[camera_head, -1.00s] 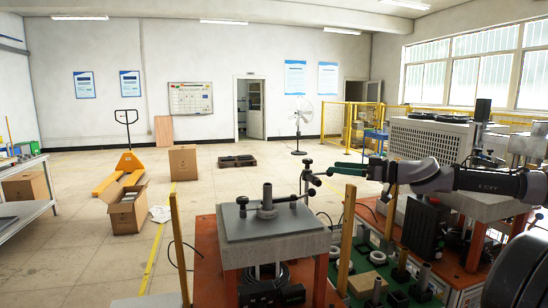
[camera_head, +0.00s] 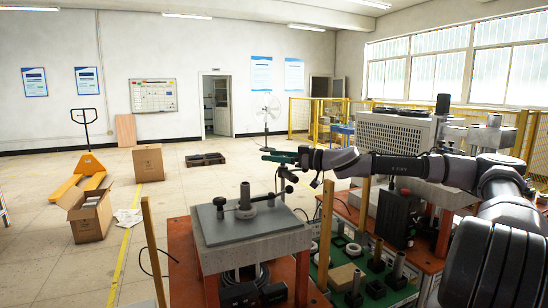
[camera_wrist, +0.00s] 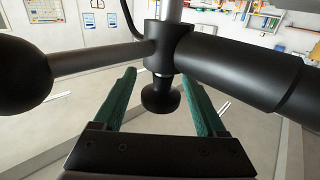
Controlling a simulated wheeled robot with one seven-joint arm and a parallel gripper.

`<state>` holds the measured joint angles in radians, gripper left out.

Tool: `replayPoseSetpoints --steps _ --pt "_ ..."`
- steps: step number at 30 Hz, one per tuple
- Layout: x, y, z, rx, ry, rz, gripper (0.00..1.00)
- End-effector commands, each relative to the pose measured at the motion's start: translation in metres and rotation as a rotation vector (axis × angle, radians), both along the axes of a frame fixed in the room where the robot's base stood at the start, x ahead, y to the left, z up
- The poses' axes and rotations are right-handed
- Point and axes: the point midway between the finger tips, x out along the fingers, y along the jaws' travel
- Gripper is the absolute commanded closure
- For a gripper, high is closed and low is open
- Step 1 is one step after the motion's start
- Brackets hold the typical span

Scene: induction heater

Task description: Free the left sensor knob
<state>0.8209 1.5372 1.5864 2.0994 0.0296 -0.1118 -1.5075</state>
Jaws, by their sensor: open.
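The sensor knob (camera_wrist: 160,97) is a small black round knob on a short stem under a black clamp collar (camera_wrist: 168,45) in the wrist view. The collar sits around a vertical grey rod. My gripper (camera_wrist: 158,75) is open, with one green finger on each side of the knob and visible gaps. In the head view, my gripper (camera_head: 270,156) is at the sensor stand (camera_head: 283,182), above the far right part of the grey plate (camera_head: 225,228). The knob cannot be made out there.
In the wrist view, a rod with a black ball (camera_wrist: 22,65) crosses at left, and a thick black cylinder (camera_wrist: 240,70) crosses at right, both close above the fingers. In the head view, wooden posts (camera_head: 154,250) stand beside the heater bench. The floor at left is mostly open.

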Motion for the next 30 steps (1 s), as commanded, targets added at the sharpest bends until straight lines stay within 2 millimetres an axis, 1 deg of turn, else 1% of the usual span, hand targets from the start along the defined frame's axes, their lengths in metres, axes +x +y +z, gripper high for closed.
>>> replayPoseSetpoints --steps 8,9,11,12,14,15,23,30 --pt "0.0009 0.0023 0.0 0.0 0.0 0.0 0.26" --pt "0.0009 0.0023 0.0 0.0 0.0 0.0 0.3" --pt "0.0009 0.0022 0.0 0.0 0.0 0.0 0.53" --pt "0.0009 0.0022 0.0 0.0 0.0 0.0 0.68" --pt "0.0009 0.0021 0.0 0.0 0.0 0.0 0.91" --pt "0.0009 0.0021 0.0 0.0 0.0 0.0 1.0" --pt "0.0008 0.002 0.0 0.0 0.001 0.018 1.0" --pt "-0.0015 0.003 0.0001 0.001 0.0 0.124 1.0"
